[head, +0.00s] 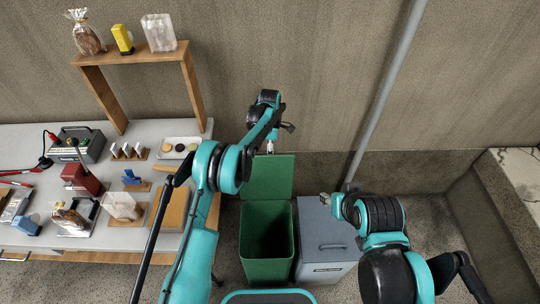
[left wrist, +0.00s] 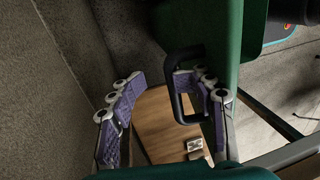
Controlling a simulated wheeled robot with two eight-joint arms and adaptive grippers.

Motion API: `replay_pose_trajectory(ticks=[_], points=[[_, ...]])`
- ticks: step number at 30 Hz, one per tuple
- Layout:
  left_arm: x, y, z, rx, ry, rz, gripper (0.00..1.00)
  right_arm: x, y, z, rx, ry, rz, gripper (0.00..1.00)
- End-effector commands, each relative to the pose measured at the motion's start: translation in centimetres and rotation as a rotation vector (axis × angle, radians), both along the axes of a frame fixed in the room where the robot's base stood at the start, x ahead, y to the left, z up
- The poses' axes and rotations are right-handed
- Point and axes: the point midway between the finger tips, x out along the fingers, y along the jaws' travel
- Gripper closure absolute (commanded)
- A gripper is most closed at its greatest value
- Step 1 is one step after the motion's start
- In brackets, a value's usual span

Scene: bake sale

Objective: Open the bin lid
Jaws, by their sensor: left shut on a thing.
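The green bin (head: 268,258) stands on the floor right of the table. Its green lid (head: 268,178) is raised at the back, so the dark inside shows. In the left wrist view the lid (left wrist: 226,55) carries a dark loop handle (left wrist: 175,92). My left gripper (head: 270,149) is at the lid's top edge; in the wrist view its purple-padded fingers (left wrist: 165,103) are on the handle, one finger passing through the loop. My right gripper (head: 332,207) hangs over the grey bin, apart from the green lid; its fingers are too small to read.
A grey bin (head: 325,268) with a closed lid stands right beside the green one. The table (head: 115,248) at left holds a cash box (head: 75,146), a card reader, bagged goods and a wooden shelf (head: 125,58). A grey pole (head: 385,90) and the wall are behind.

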Motion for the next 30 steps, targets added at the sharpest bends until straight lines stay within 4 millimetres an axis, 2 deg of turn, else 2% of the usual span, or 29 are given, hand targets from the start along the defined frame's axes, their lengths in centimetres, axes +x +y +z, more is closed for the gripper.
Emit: replay_pose_trajectory(ticks=[2, 9, 15, 21, 30], points=[[0.2, 0.0, 0.7, 0.000, -0.003, 0.002, 0.68, 0.0, 0.0, -0.1, 0.000, 0.000, 0.000, 0.60], [1.0, 0.0, 6.3, 0.000, -0.003, 0.001, 0.68, 0.0, 0.0, 0.0, 0.000, 0.000, 0.000, 0.60], [1.5, 0.0, 10.0, 0.000, -0.002, 0.001, 0.68, 0.0, 0.0, 0.0, 0.000, 0.000, 0.000, 0.60], [1.8, 0.0, 11.7, 0.000, -0.002, 0.000, 0.68, 0.0, 0.0, 0.0, 0.000, 0.000, 0.000, 0.60], [1.8, 0.0, 11.9, 0.000, -0.001, 0.000, 0.68, 0.0, 0.0, 0.0, 0.000, 0.000, 0.000, 0.60]])
